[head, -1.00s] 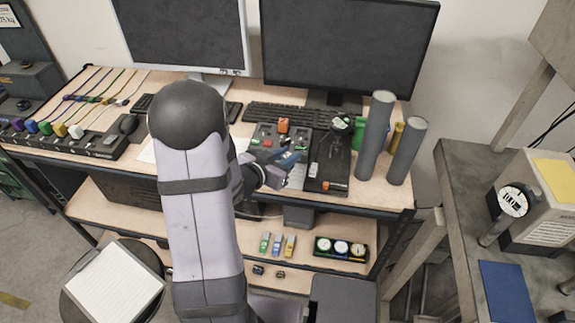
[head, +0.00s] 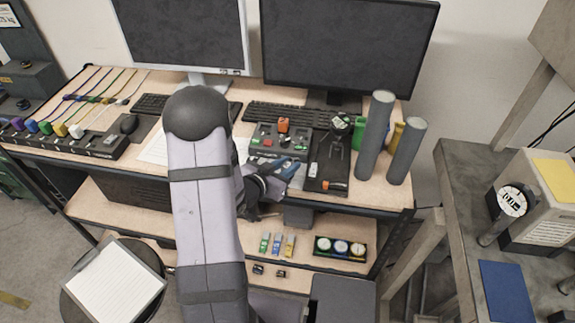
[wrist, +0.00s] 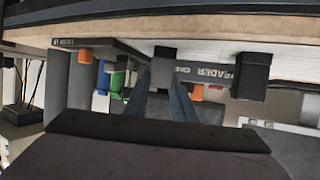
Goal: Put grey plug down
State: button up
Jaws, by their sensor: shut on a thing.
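My gripper (head: 286,167) is in the head view at the front of the desk, left of a black tray (head: 330,172). Its blue fingers (wrist: 164,88) also show in the wrist view and meet on a dark grey block (wrist: 165,62), which I take for the grey plug. The plug stands out between the fingertips, in front of a panel edge with printed lettering. Whether it touches that panel, I cannot tell. In the head view I cannot make the plug out clearly.
A control box with an orange part (head: 283,125) lies behind my gripper. Tall grey cylinders (head: 375,135) stand to the right. A second dark block (wrist: 252,74) shows to the right in the wrist view.

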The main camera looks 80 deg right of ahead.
jog(key=o, duration=1.1)
jog(key=shift+c, duration=0.2)
jog(key=shift+r, duration=0.1)
jog(key=p+v, duration=0.6)
jog(key=v, duration=0.6)
jog(key=shift+r+p, duration=0.15)
jog(key=shift+p, duration=0.15)
jog(key=shift+s, duration=0.1)
